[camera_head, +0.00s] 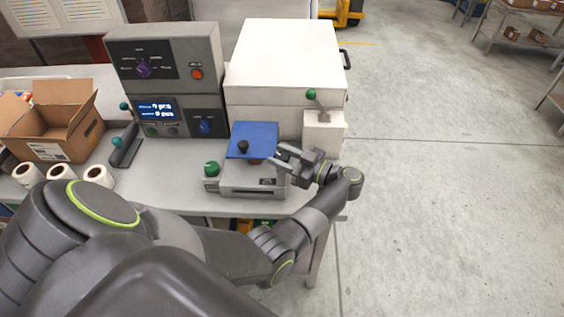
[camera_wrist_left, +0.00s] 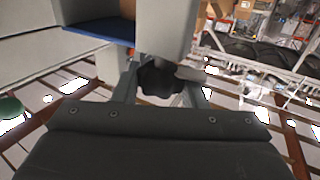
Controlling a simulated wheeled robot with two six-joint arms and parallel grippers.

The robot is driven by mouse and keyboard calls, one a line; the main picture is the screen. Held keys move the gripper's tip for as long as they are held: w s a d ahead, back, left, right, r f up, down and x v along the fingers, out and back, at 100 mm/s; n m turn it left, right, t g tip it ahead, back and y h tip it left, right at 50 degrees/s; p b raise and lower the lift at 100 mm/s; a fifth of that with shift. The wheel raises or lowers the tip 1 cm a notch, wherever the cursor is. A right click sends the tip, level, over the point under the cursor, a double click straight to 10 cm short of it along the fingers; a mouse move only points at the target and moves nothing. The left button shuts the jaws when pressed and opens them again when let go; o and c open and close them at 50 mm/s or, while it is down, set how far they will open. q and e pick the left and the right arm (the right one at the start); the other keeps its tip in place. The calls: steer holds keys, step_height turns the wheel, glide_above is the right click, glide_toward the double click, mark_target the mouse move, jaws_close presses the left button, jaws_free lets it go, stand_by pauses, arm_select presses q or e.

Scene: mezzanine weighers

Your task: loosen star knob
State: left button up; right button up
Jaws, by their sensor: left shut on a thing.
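The black star knob (camera_wrist_left: 160,80) shows in the left wrist view, between the two fingers of my left gripper (camera_wrist_left: 160,75), just below a pale grey housing. My left gripper is shut on the knob. In the head view, my left gripper (camera_head: 283,158) reaches in from the right side of a small grey device (camera_head: 250,182) with a blue plate (camera_head: 252,138) on top. The star knob cannot be made out in the head view, where the gripper covers that side. My right gripper is in neither view.
Behind stand a control box (camera_head: 166,50) and a large white box (camera_head: 285,60). A cardboard box (camera_head: 60,142) and label rolls (camera_head: 97,176) are at left. Open floor lies right.

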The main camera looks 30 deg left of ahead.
arm_select(q)
steer(key=shift+g, duration=0.3)
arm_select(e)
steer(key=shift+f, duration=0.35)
arm_select(q)
steer(key=shift+r, duration=0.1)
steer(key=o, duration=1)
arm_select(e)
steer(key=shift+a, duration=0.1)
